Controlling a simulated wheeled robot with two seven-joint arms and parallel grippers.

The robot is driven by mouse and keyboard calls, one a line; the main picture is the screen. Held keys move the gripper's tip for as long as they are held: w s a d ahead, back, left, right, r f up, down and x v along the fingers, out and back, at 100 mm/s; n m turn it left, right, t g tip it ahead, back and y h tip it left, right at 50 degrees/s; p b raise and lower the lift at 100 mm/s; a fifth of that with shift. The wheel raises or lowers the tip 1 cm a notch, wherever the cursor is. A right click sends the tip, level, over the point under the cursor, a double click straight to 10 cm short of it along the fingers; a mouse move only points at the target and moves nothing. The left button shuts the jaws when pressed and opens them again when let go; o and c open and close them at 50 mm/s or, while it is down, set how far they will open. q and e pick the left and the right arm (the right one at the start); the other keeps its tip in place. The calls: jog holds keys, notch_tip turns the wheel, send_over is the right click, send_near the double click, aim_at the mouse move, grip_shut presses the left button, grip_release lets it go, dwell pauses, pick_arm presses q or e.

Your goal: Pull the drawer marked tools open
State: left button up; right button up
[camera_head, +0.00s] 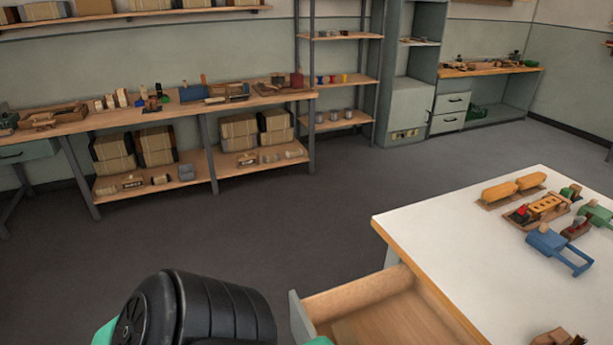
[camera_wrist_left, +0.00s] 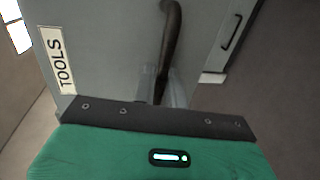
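The drawer marked tools shows its grey front and white TOOLS label (camera_wrist_left: 57,60) in the left wrist view. Its dark curved handle (camera_wrist_left: 170,40) runs down between the fingers of my left gripper (camera_wrist_left: 162,90), which looks shut on it. In the head view a wooden drawer (camera_head: 385,318) stands pulled out from under the white-topped table, its inside partly visible and its visible floor bare. Its grey front edge (camera_head: 301,320) shows beside my black arm link. The left fingertips are hidden in the head view. My right gripper is not in view.
The white table (camera_head: 450,235) holds a blue tool (camera_head: 558,250), an orange block in a tray (camera_head: 545,207) and other items. Another drawer handle (camera_wrist_left: 239,28) is beside the tools drawer. Open grey floor (camera_head: 270,225) lies between the table and the wall bench (camera_head: 75,125).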

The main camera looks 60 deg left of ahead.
pick_arm(q)
jog(key=shift+o, duration=1.1)
